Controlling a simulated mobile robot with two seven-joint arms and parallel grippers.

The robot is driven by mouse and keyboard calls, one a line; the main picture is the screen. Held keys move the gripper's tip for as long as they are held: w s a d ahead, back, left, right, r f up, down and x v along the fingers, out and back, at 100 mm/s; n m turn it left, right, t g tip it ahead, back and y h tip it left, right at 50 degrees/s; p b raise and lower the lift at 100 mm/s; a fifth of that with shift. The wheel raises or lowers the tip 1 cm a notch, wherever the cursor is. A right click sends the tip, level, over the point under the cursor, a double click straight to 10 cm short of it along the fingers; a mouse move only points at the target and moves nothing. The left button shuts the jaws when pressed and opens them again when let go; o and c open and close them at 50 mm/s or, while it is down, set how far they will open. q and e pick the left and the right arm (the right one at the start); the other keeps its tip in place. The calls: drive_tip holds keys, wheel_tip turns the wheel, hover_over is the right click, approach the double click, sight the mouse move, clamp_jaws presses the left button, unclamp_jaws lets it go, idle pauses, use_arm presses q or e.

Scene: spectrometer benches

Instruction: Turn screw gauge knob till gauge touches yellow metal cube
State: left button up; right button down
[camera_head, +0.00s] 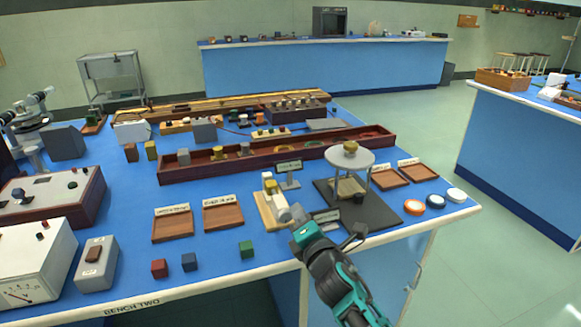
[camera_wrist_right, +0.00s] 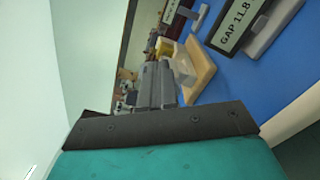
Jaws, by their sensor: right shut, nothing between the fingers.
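The screw gauge (camera_head: 283,209) sits on a light wooden base near the bench's front edge, with a pale cylindrical part pointing toward my right gripper. A small yellow cube (camera_head: 270,186) is at its far end, and yellow also shows in the right wrist view (camera_wrist_right: 163,46). Whether the gauge touches the cube is too small to tell. My right gripper (camera_head: 297,223) is shut and empty, its tips close to the near end of the gauge; contact cannot be told. In the right wrist view its dark fingers (camera_wrist_right: 160,84) partly hide the gauge. My left gripper is out of view.
A sign (camera_wrist_right: 240,22) reading "GAP 11.8", its end cut off, stands beside the gauge. A round white-topped stand (camera_head: 350,158) is to the right on a dark mat. Wooden trays (camera_head: 223,217) lie left; a green cube (camera_head: 246,249) is nearer the edge.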

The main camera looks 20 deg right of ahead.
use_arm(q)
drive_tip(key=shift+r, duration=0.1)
use_arm(e)
drive_tip(key=shift+s+a+f, duration=0.15)
drive_tip(key=shift+a+f, duration=0.2)
drive_tip(key=shift+f, duration=0.15)
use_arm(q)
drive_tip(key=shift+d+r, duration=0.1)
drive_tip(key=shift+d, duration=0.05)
use_arm(e)
drive_tip(key=shift+d+f, duration=0.15)
drive_tip(key=shift+f, duration=0.1)
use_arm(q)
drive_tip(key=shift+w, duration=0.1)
use_arm(e)
drive_tip(key=shift+d, duration=0.1)
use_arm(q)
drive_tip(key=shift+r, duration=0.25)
use_arm(e)
drive_tip(key=shift+d+r, duration=0.2)
drive_tip(key=shift+d, duration=0.05)
use_arm(q)
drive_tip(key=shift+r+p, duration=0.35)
drive_tip(key=shift+p, duration=0.2)
use_arm(e)
drive_tip(key=s, duration=0.5)
drive_tip(key=shift+s+d+r, duration=0.3)
drive_tip(key=shift+s, duration=0.05)
